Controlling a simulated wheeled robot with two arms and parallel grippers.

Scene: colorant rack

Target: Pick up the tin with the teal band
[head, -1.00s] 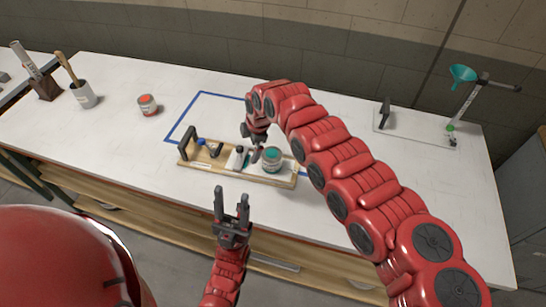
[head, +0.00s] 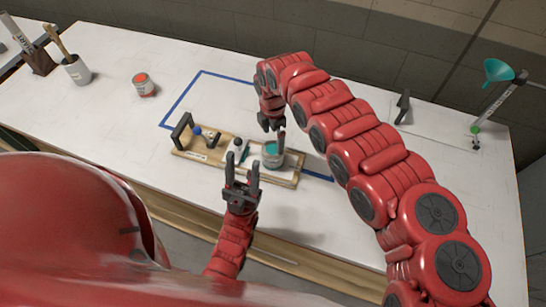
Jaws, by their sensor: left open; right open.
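The tin with the teal band (head: 272,160) stands upright near the right end of a wooden rack (head: 188,154) on the white table. Its teal top shows. My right gripper (head: 273,135) reaches down from behind it, open, with a fingertip over or beside the tin's rim. I cannot tell whether it touches. My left gripper (head: 242,162) is open and empty, fingers pointing up, in front of the rack and to the left of the tin.
A tin with an orange-red top (head: 143,83) stands at the left back. A grey pot with a wooden handle (head: 76,70) is further left. Blue tape (head: 180,104) outlines an area behind the rack.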

